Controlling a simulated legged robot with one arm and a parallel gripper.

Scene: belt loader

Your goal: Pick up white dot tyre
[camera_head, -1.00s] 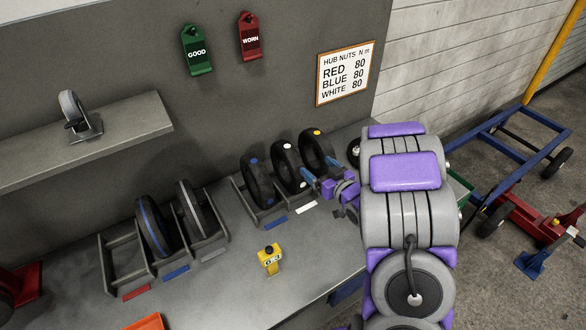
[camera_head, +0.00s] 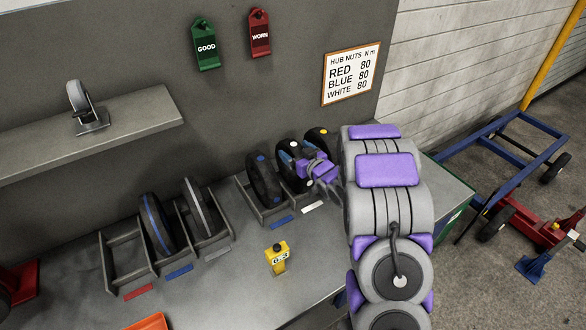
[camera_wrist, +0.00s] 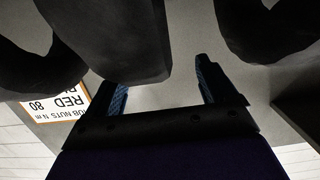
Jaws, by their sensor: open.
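The white dot tyre (camera_head: 285,158) is a black tyre standing upright in the rack, in the middle of three tyres. My gripper (camera_head: 302,153) is at its front right side and hides part of it. In the wrist view my gripper (camera_wrist: 163,85) is open, its two blue fingers apart. A dark tyre, apparently the white dot one (camera_wrist: 110,40), overlaps the left finger there. I cannot tell whether it touches the finger. The gap beside the right finger shows bare grey surface.
A yellow gauge block (camera_head: 277,260) stands on the bench in front. Two more tyres (camera_head: 157,222) stand in a left rack.

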